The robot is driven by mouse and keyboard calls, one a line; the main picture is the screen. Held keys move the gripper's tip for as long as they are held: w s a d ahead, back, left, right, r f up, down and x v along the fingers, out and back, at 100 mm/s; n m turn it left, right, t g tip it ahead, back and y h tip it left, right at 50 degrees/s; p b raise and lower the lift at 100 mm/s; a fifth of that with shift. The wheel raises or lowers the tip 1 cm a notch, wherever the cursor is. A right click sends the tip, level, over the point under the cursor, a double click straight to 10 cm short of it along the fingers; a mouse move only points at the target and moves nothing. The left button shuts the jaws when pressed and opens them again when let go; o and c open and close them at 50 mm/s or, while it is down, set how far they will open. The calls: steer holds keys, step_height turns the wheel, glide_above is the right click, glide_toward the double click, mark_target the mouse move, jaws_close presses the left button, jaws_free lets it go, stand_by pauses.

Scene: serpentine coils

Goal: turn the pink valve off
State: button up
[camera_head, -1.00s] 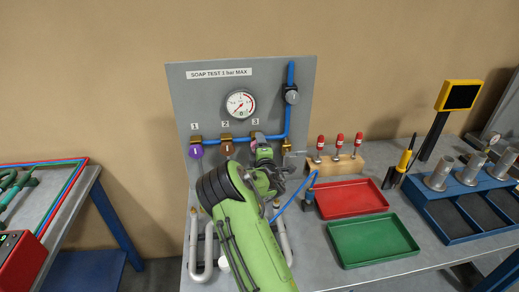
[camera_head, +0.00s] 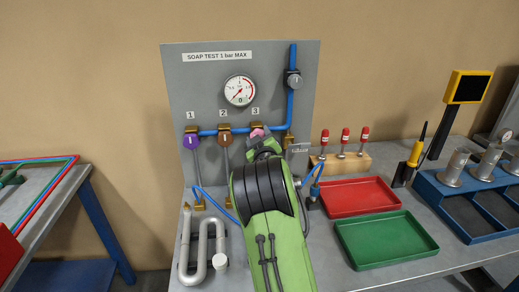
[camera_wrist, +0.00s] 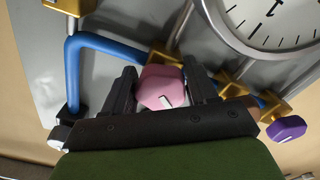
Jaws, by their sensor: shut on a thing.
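A purple valve (camera_head: 193,142) and a brown valve (camera_head: 225,139) are left of the pink one on the blue pipe. Red (camera_head: 385,205) and green (camera_head: 431,238) trays lie to the right.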

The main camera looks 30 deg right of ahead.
steer(key=m+b, duration=0.3)
steer(key=b, duration=0.1)
steer(key=m+b, duration=0.1)
steer(key=m, duration=0.1)
steer(key=shift+f+m+b, duration=0.3)
steer(key=shift+f+b, duration=0.05)
steer(key=shift+b, duration=0.05)
steer(key=shift+w+a+r+m+b, duration=0.1)
steer(key=shift+m+b, duration=0.65)
steer(key=shift+m, duration=0.4)
steer(key=shift+a+m+b, duration=0.1)
steer(key=shift+m+b, duration=0.65)
steer(key=shift+m, duration=0.4)
steer(key=o, duration=1)
steer(key=shift+c, duration=0.2)
steer(key=shift+r, duration=0.15)
steer(key=v, duration=1.5)
steer(key=shift+s+a, duration=0.2)
steer(key=shift+s, duration=0.15)
